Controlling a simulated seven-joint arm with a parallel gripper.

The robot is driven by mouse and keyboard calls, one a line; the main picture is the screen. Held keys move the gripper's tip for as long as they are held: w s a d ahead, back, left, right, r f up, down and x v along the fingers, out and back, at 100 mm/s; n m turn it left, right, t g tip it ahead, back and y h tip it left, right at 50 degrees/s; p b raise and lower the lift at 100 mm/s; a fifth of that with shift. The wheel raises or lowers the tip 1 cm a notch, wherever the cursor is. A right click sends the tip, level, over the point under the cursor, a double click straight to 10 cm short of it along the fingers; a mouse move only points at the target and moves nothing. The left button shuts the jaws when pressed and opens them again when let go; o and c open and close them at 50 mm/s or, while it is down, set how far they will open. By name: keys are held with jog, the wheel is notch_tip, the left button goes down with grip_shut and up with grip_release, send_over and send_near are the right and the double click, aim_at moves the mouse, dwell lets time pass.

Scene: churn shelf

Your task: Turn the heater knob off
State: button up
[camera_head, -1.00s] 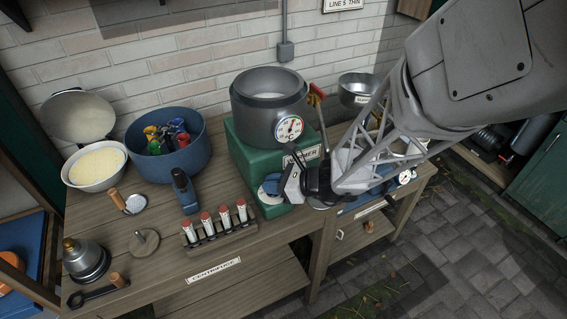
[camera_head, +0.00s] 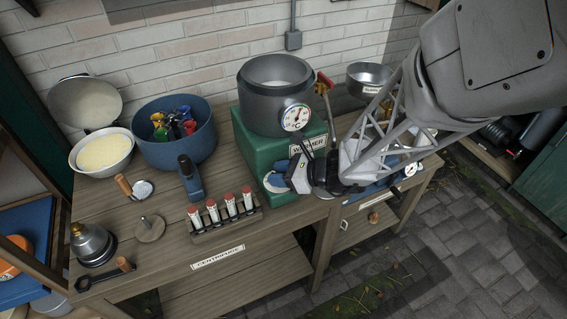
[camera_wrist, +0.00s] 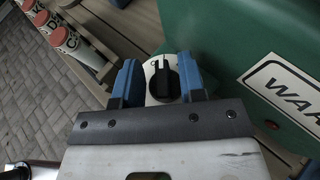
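The heater is a green box (camera_head: 250,150) with a "WARMER" label, standing on the wooden bench. In the wrist view its green side (camera_wrist: 235,35) fills the right. The heater knob (camera_wrist: 164,84) is black with a raised ridge, on a pale plate with a small mark near its upper left. The ridge runs roughly up and down in that view. My gripper (camera_head: 282,182) is low at the heater's front. In the wrist view its two blue fingers are apart, one on each side of the knob; I cannot tell whether they touch it. The knob is largely hidden in the head view.
A grey pot (camera_head: 272,100) with a round dial gauge (camera_head: 296,118) sits on the heater. A rack of red-capped tubes (camera_head: 228,212) stands close to its left front. A blue tub (camera_head: 180,145) and a steel bowl (camera_head: 366,80) are farther back.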

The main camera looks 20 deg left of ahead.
jog(key=shift+v, duration=3.85)
jog(key=shift+w+a, duration=0.1)
jog(key=shift+w, duration=0.05)
jog(key=s+a+f+n+g+h, duration=0.15)
jog(key=s+n+h, duration=0.3)
jog(key=n, duration=0.65)
jog(key=r+n+t+h, duration=0.1)
jog(key=n, duration=0.4)
jog(key=w+a+r+n+t+h, duration=0.1)
jog(key=r+n+h, duration=0.1)
jog(key=n, duration=0.3)
jog(key=a+r+n+t+h, duration=0.1)
jog(key=r+n+h, duration=0.1)
jog(key=n, duration=0.3)
jog(key=shift+w+a+t, duration=0.15)
jog(key=shift+w+t, duration=0.15)
jog(key=shift+t, duration=0.05)
jog(key=shift+w+a+r+n+t, duration=0.15)
jog(key=shift+r+n+t, duration=0.1)
jog(key=shift+n, duration=0.3)
jog(key=shift+w+a+r+n+t, duration=0.15)
jog(key=shift+a+r+n, duration=0.1)
jog(key=shift+n, duration=0.3)
